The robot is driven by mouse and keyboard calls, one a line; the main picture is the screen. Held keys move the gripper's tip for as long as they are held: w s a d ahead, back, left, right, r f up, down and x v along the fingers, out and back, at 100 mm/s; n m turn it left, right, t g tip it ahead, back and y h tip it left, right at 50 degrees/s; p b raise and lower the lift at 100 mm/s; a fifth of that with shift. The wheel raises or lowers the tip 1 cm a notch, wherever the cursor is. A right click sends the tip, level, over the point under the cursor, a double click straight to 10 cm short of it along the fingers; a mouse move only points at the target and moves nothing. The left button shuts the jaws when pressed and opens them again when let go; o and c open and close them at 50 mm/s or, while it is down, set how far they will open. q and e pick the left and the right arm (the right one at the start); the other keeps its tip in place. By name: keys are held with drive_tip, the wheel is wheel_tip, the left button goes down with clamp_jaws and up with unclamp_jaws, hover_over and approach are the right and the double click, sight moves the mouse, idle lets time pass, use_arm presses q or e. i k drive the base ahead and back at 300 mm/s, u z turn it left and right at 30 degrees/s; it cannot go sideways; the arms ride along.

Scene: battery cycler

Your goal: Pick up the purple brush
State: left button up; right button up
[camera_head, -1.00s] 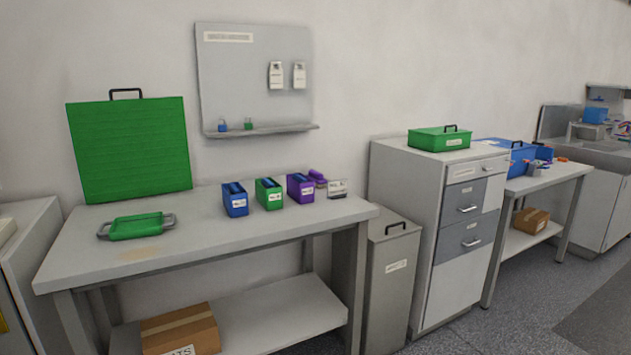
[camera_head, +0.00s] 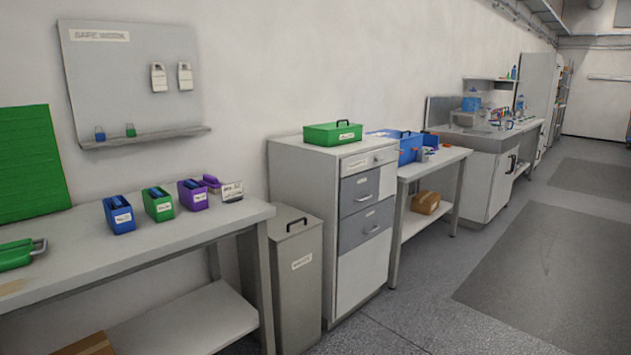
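A small purple object (camera_head: 212,182) lies on the left workbench, just behind and to the right of the purple bin. It may be the purple brush, but it is too small and partly hidden to tell. The purple bin (camera_head: 193,196) is labelled and stands in a row with a green bin (camera_head: 158,205) and a blue bin (camera_head: 119,215). A small white sign (camera_head: 232,192) stands to the right of the purple object. Neither of my grippers is in view.
The workbench (camera_head: 60,262) has bare room in front of the bins. A tall grey waste bin (camera_head: 297,270) and a drawer cabinet (camera_head: 360,250) with a green case (camera_head: 333,133) stand to its right. Open floor (camera_head: 440,300) lies to the right, with dark mats.

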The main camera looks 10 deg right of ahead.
sight(212, 183)
drive_tip(key=z, duration=0.9)
drive_tip(key=i, duration=2.05)
drive_tip(key=u, duration=2.3)
